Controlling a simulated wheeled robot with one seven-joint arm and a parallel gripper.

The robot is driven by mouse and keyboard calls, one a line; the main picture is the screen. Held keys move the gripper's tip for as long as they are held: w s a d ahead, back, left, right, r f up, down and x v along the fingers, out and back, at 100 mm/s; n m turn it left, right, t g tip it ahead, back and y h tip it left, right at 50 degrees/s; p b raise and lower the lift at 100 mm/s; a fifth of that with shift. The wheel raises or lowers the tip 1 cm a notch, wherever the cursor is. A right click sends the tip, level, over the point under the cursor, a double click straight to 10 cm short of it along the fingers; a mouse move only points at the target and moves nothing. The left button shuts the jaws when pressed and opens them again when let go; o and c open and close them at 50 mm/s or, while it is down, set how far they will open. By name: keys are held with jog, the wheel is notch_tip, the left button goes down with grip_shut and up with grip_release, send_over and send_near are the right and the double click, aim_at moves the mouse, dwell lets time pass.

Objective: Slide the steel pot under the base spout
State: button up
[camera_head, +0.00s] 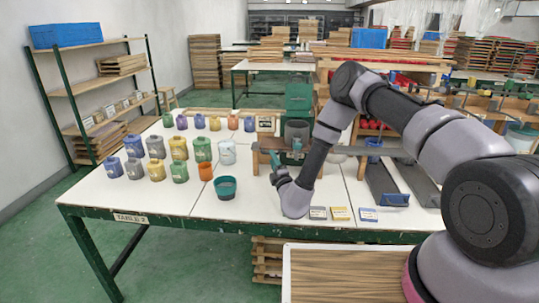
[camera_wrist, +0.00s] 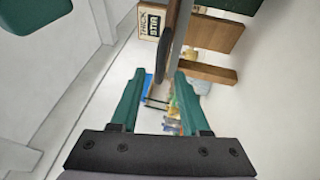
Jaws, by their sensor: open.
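My gripper (camera_head: 275,164) is above the table beside a wooden stand (camera_head: 268,146), its teal fingers apart. In the wrist view my gripper (camera_wrist: 158,76) is open, with nothing held between the fingers. A grey cylindrical vessel (camera_head: 296,130) stands in front of a green machine (camera_head: 298,97), behind the wooden stand. I cannot tell whether it is the steel pot. No base spout can be made out clearly. In the wrist view a metal bar (camera_wrist: 181,30) and wooden pieces (camera_wrist: 208,72) lie beyond the fingertips.
A "THICK STIR" box (camera_wrist: 150,21) is by the stand. Label cards (camera_head: 340,213) lie near the front edge. The front-left tabletop is clear.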

jog(key=shift+x, duration=2.15)
grip_shut()
